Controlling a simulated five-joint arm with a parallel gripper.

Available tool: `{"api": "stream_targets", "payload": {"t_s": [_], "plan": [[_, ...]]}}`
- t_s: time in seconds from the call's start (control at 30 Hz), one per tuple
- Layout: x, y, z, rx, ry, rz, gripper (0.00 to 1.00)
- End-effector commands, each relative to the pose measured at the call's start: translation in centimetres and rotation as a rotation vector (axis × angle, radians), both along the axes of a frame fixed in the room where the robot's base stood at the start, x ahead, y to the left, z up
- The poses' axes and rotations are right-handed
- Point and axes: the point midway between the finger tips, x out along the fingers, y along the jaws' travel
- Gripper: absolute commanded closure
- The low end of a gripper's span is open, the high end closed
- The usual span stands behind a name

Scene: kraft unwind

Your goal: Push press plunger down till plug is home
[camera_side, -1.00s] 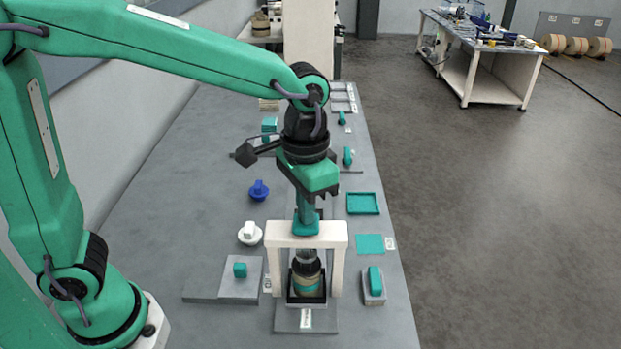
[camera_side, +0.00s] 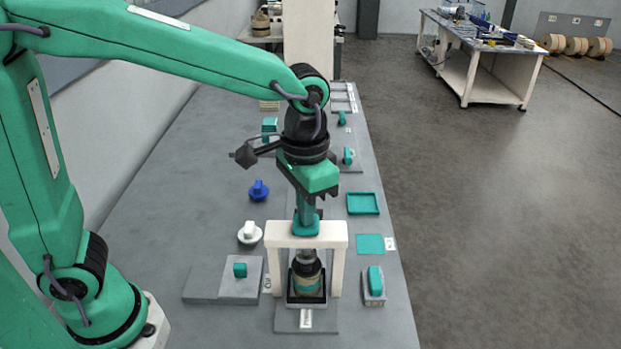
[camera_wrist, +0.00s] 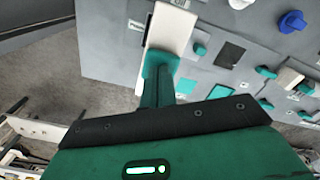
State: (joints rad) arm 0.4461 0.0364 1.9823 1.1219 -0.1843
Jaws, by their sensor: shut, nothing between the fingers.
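The press is a white bridge frame (camera_side: 335,241) near the front of the bench in the side view; its white beam also shows in the wrist view (camera_wrist: 171,28). A teal plunger head (camera_side: 306,226) sits at the top of the beam. A grey shaft (camera_side: 306,257) shows below the beam, above a dark plug-like part (camera_side: 306,269) and a tan body with a teal band, in a black holder (camera_side: 291,299). My gripper (camera_side: 305,211) is shut and points down at the plunger head, seemingly touching it. How deep the plug sits cannot be told.
A white knob (camera_side: 249,233) and blue knob (camera_side: 259,190) lie left of the press. A grey block with a teal piece (camera_side: 240,270) stands close left, another teal piece (camera_side: 375,281) right. A teal tray (camera_side: 363,204) lies behind right. The bench's left part is clear.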

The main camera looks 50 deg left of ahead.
Motion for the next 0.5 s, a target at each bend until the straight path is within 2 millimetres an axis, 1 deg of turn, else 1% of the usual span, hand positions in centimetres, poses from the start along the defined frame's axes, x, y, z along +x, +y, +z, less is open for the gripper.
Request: {"api": "stream_targets", "payload": {"t_s": [0.03,0.17,0.5], "plan": [[-0.1,0.0,-0.3,0.003,0.007,0.000,1.00],[-0.1,0.0,0.0,0.003,0.006,0.000,1.00],[0.0,0.0,2.0,0.001,0.002,0.000,1.00]]}}
